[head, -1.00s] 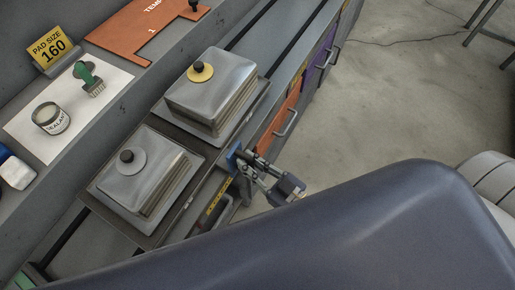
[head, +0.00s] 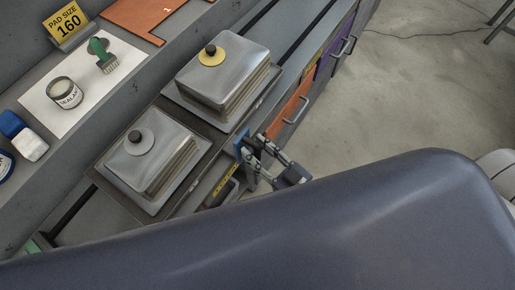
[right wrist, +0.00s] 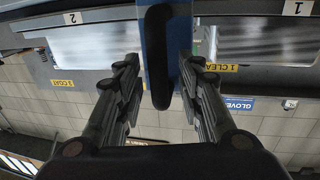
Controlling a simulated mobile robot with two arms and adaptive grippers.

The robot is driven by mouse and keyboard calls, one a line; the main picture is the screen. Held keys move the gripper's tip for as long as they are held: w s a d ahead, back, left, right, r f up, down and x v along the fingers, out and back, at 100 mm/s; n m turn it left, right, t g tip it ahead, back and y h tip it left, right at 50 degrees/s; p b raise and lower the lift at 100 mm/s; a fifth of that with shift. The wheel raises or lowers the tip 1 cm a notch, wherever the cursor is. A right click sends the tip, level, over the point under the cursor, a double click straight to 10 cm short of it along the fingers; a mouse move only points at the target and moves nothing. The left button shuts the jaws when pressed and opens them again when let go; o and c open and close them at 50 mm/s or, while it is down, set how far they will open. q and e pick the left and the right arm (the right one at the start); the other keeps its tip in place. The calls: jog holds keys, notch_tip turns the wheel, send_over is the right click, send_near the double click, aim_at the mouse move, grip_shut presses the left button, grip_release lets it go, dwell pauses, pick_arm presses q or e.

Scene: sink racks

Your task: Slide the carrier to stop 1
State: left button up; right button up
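The carrier (head: 103,180) is a dark tray on rails along the bench. It bears two stepped metal blocks: one with a yellow-ringed black knob (head: 226,72), one with a pale-ringed dark knob (head: 155,152). A blue plate (head: 240,150) stands at its right side, and in the right wrist view a black handle (right wrist: 158,60) projects from it. My right gripper (head: 262,157) is at this plate. In the right wrist view its two fingers (right wrist: 159,75) stand on either side of the handle, with narrow gaps showing. My left gripper is not in view.
Drawers with an orange front (head: 286,116) line the right side. Open floor (head: 410,90) lies beyond.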

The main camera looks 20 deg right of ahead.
jog(key=v, duration=1.2)
jog(key=shift+w, duration=0.1)
